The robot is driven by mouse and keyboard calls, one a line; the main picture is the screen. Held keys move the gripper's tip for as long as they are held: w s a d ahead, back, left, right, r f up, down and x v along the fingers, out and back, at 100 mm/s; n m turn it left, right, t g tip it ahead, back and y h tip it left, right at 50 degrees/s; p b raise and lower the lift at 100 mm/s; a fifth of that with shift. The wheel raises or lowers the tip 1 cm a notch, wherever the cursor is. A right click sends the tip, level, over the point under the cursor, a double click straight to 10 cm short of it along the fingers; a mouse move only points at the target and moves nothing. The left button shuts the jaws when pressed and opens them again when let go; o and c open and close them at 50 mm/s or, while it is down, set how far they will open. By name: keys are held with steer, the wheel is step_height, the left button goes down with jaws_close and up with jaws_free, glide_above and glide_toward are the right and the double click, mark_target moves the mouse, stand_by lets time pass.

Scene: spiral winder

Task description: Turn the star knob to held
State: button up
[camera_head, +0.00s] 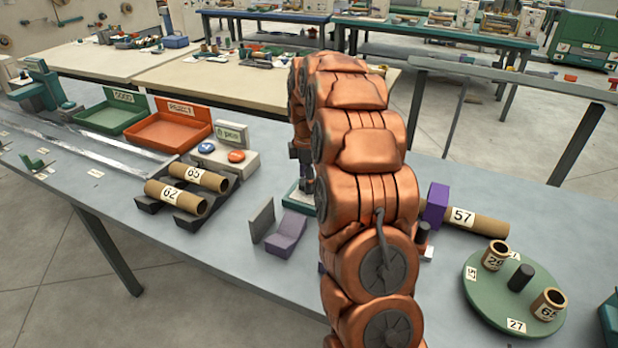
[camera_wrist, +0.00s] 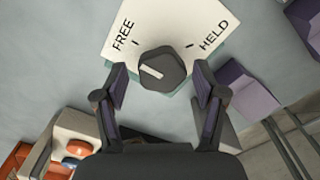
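In the wrist view the star knob (camera_wrist: 163,70) is a dark grey knob with a light pointer bar. It sits on a white plate (camera_wrist: 185,22) marked FREE on the left and HELD on the right. The pointer bar slants toward the FREE side. My gripper (camera_wrist: 160,85) is open, with one finger on each side of the knob and gaps between the fingers and the knob. In the head view my arm hides the knob, and only a sliver of the plate's mount (camera_head: 300,196) shows beside it.
A purple angled block (camera_head: 287,236) and grey upright plate stand left of my arm. Tubes 65 (camera_head: 200,178) and 62 (camera_head: 176,196) lie on a rack. Tube 57 (camera_head: 470,219) and a green turntable (camera_head: 490,300) are to the right. Orange and green trays stand behind.

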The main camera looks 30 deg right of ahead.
steer(key=c, duration=1)
steer(key=shift+d+r, duration=0.1)
steer(key=shift+d, duration=0.05)
steer(key=shift+c, duration=0.2)
